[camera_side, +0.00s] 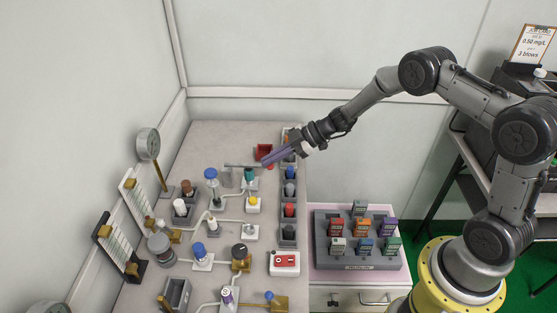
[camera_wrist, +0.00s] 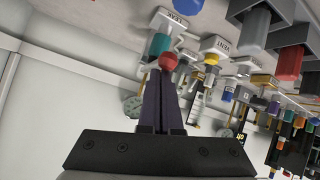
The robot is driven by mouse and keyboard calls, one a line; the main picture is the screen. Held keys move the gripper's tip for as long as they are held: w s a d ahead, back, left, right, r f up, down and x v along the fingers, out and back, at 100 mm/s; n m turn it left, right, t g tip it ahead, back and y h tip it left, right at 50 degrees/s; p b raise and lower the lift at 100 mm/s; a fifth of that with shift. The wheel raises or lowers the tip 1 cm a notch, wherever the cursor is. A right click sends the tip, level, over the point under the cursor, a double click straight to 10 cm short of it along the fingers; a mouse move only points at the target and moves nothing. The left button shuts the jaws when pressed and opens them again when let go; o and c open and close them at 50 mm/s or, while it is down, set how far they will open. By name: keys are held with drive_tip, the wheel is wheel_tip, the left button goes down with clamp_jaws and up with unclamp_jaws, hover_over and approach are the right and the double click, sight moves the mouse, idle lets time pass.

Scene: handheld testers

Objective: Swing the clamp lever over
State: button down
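A red ball knob (camera_wrist: 168,61) shows just past my fingertips in the wrist view; it appears to be the end of the clamp lever. In the side view a thin grey bar (camera_side: 240,166) lies level beside the teal-capped fitting (camera_side: 249,174), with its right end close to my fingertips. The teal fitting (camera_wrist: 160,45) is also just behind the knob in the wrist view. My gripper (camera_side: 265,161) reaches in from the right, its purple fingers angled down to the left. In the wrist view its fingers (camera_wrist: 166,78) look close together. Whether they touch the knob is not clear.
A column of grey bins (camera_side: 289,210) stands to the right. Valves and pipes fill the bench's left. A rack of coloured testers (camera_side: 336,245) stands at the lower right. The far bench top (camera_side: 225,138) is clear.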

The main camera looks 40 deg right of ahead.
drive_tip(key=s+d, duration=0.4)
drive_tip(key=s+d+f, duration=0.1)
drive_tip(key=s+d, duration=0.1)
drive_tip(key=shift+s+d, duration=0.25)
drive_tip(key=shift+s, duration=0.1)
drive_tip(key=w+a+r+n, duration=0.1)
drive_tip(key=a+r+n, duration=0.15)
drive_tip(key=r, duration=0.55)
drive_tip(key=a+r+n, duration=0.2)
drive_tip(key=a+r, duration=0.2)
drive_tip(key=r, duration=0.4)
drive_tip(key=s+a+r+g+h, duration=0.1)
drive_tip(key=s+a+r, duration=0.3)
drive_tip(key=s+r, duration=0.6)
drive_tip(key=s+d+r+m+h, duration=0.1)
drive_tip(key=s+m+h, duration=0.15)
drive_tip(key=s, duration=0.45)
drive_tip(key=s+d+r+m+h, duration=0.1)
drive_tip(key=s+r+m+h, duration=0.1)
drive_tip(key=s+m, duration=0.35)
drive_tip(key=s+d+f+m+h, duration=0.3)
drive_tip(key=s+d+f+m, duration=0.2)
drive_tip(key=s+m, duration=0.3)
drive_tip(key=shift+d+m+h, duration=0.35)
drive_tip(key=shift+d+m, duration=0.5)
drive_tip(key=shift+m, duration=0.4)
